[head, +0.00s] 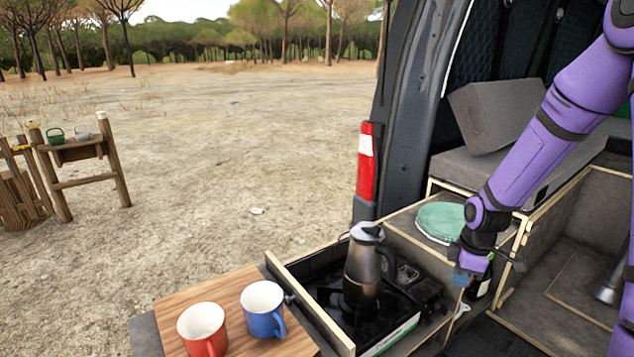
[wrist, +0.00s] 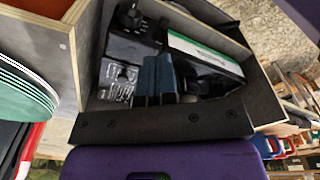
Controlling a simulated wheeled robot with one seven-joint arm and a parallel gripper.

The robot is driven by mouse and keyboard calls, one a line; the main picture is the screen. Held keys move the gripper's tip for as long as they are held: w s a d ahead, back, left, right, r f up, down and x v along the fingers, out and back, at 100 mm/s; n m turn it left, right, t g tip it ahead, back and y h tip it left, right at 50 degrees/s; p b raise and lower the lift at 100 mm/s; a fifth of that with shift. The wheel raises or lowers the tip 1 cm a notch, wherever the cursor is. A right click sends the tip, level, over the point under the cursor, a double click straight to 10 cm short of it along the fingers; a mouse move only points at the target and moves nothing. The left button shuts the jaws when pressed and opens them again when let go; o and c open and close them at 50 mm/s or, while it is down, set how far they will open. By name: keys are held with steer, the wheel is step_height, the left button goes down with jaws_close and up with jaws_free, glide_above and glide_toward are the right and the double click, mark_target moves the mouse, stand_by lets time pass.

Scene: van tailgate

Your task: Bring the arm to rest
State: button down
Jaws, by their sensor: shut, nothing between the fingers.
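My gripper (head: 466,280) hangs at the end of my purple arm, low on the right in the head view, beside the right end of the camp stove. In the wrist view its dark blue fingers (wrist: 159,78) are together with nothing between them. Behind them in that view is the stove (wrist: 130,50) in its wooden drawer. My gripper appears apart from the stove, but the exact gap cannot be told.
A moka pot (head: 364,268) stands on the stove. A red mug (head: 202,330) and a blue mug (head: 262,308) stand on a wooden board (head: 228,285). A green round item (head: 440,221) lies behind my gripper. Grey cushions (head: 495,115) are in the van.

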steer(key=s+a+r+m+t+h, duration=0.1)
steer(key=s+a+r+m, duration=0.15)
steer(key=r, duration=1.05)
steer(key=s+a+r+m+t, duration=0.1)
steer(key=s+a+r+m, duration=0.2)
steer(key=s+r, duration=0.6)
steer(key=s+a+r+m+t, duration=0.2)
steer(key=s+r+m, duration=0.5)
steer(key=s, duration=0.5)
steer(key=shift+s+a+r+m+t, duration=0.15)
steer(key=shift+a+r+m+t, duration=0.2)
steer(key=shift+a+r, duration=0.4)
steer(key=c, duration=1.8)
jaws_free()
steer(key=shift+d+r, duration=0.15)
